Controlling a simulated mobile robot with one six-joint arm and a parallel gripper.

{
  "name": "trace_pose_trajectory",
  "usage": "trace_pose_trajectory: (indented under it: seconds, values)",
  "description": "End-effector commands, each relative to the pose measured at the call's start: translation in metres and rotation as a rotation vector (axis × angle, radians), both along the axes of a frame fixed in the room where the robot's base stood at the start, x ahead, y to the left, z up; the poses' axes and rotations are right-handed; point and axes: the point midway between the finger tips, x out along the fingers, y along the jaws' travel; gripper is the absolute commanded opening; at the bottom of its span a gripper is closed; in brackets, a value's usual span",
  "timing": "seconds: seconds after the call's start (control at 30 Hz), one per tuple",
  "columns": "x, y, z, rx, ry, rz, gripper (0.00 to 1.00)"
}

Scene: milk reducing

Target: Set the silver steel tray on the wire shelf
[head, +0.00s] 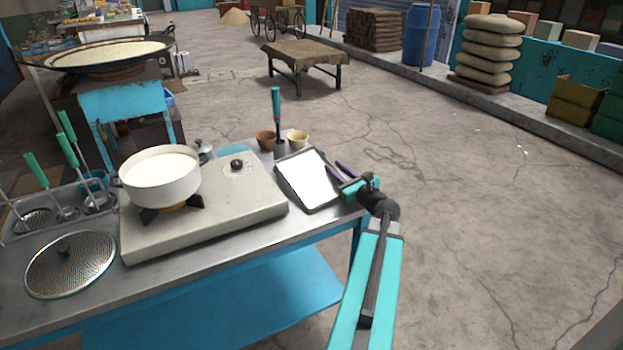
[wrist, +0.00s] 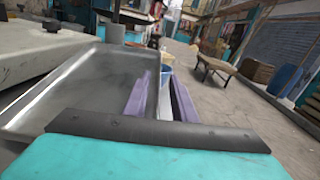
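The silver steel tray (head: 307,180) lies at the right end of the steel table, beside the stove. It also fills the left of the wrist view (wrist: 75,90). My gripper (head: 336,169) is at the tray's right edge. In the wrist view my two purple fingers (wrist: 160,85) stand apart, with the tray's right rim between them. A gap shows between the rim and the right finger. I cannot make out a wire shelf in either view.
A stove (head: 225,208) with a white pot (head: 160,187) stands left of the tray. Small cups (head: 298,139) and a green-handled tool (head: 276,105) are behind it. A perforated lid (head: 70,268) lies at left. Open floor (head: 470,230) lies to the right.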

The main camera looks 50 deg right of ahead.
Motion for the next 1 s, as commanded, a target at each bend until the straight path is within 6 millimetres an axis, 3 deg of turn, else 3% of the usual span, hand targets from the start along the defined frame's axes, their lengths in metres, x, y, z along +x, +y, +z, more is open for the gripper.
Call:
trace_pose_trajectory:
  seconds: [0.2,0.37,1.0]
  values:
    - [0.0,0.0,0.0,0.0,0.0,0.0,0.24]
    - [0.0,0.0,0.0,0.0,0.0,0.0,0.0]
    - [0.0,0.0,0.011,-0.001,-0.002,0.0,0.0]
